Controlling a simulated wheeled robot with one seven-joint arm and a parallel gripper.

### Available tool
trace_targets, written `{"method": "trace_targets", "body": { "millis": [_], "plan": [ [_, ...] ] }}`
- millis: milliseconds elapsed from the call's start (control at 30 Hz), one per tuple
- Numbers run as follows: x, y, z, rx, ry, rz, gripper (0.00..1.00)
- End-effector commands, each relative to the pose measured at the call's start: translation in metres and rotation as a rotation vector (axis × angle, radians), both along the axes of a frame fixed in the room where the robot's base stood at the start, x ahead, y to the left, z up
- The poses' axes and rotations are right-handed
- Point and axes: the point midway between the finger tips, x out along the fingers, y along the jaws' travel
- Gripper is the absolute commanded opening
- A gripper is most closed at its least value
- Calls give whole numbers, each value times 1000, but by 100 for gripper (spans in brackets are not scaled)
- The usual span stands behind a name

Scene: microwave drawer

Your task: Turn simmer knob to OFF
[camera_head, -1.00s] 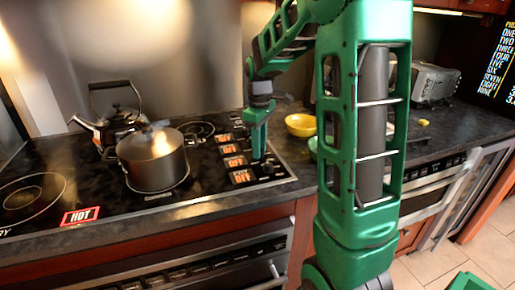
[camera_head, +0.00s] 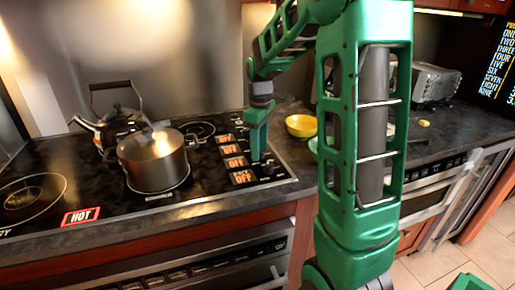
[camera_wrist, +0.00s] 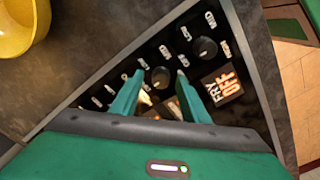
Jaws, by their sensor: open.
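In the wrist view, a round dark knob (camera_wrist: 160,77) sits between my fingertips, with small white setting labels around it. A second dark knob (camera_wrist: 206,48) is just to the right, near a lit display reading FRY OFF (camera_wrist: 222,85). I cannot tell which knob is the simmer knob. My gripper (camera_wrist: 160,88) is open, with its green fingers apart on either side of the first knob; contact cannot be told. In the head view, my gripper (camera_head: 256,158) points down at the right side of the cooktop, beside the lit OFF displays (camera_head: 236,162). The gripper hides part of the knob panel.
A lidded pot (camera_head: 153,160) and a kettle (camera_head: 118,122) stand on the cooktop left of my gripper. A HOT display (camera_head: 81,215) glows at the front left. A yellow bowl (camera_head: 301,125) is on the counter to the right; it also shows in the wrist view (camera_wrist: 18,25).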

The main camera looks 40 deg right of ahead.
Motion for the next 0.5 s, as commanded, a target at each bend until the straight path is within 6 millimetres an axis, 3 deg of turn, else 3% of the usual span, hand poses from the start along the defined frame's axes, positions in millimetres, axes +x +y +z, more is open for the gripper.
{"method": "trace_targets", "body": {
  "millis": [167,500],
  "plan": [
    [0,0,11,-1,0,-1,41],
    [1,0,71,-1,-3,0,41]
  ]
}}
